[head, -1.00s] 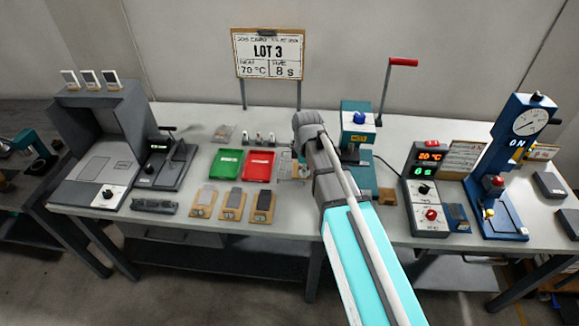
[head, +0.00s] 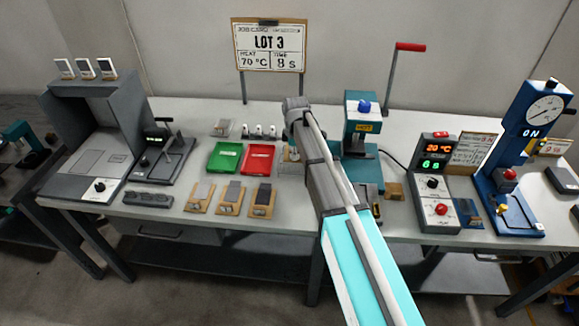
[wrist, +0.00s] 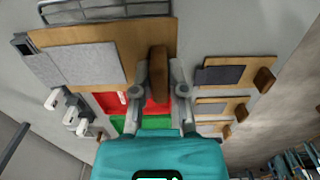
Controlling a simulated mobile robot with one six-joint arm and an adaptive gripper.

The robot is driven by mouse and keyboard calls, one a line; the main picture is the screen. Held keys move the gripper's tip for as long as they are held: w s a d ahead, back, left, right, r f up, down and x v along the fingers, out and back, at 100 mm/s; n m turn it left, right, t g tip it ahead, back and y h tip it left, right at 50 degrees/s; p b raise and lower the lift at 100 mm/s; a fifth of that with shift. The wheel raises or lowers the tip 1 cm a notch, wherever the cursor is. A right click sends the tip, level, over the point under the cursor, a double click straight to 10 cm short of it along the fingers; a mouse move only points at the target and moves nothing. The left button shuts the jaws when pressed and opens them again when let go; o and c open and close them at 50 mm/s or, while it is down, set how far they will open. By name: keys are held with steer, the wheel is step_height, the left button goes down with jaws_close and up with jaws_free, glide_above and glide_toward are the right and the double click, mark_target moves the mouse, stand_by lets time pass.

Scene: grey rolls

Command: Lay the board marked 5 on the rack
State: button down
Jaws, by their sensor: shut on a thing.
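In the wrist view my gripper (wrist: 158,90) is shut on the brown wooden handle of a wooden board (wrist: 140,50) with a grey pad. A small dark block sits at the board's far left end. No number is readable on it. A dark wire rack (wrist: 105,12) shows beyond the board, at the top of the wrist view. I cannot tell whether board and rack touch. In the head view my gripper (head: 296,108) is over the middle of the bench, and my wrist mostly hides the board and rack.
Three other boards (head: 231,197) lie at the bench front. Green (head: 224,158) and red (head: 259,158) trays lie behind them. A teal press (head: 361,130) stands close right of my arm. A control box (head: 434,185) and blue gauge press (head: 510,175) stand farther right.

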mark_target(293, 167)
steer(key=shift+w+a+f+b, duration=0.2)
steer(key=shift+w+f+b, duration=0.25)
steer(key=shift+f, duration=0.2)
steer(key=shift+w, duration=0.1)
steer(key=shift+w+a+f+b, duration=0.15)
steer(key=shift+w+f+b, duration=0.2)
steer(key=shift+f+b, duration=1.6)
steer(key=shift+f, duration=0.05)
steer(key=shift+f, duration=0.15)
steer(key=c, duration=0.7)
jaws_free()
steer(key=shift+o, duration=0.2)
steer(key=shift+r, duration=0.25)
step_height(293, 167, up, 12)
steer(key=p, duration=1.2)
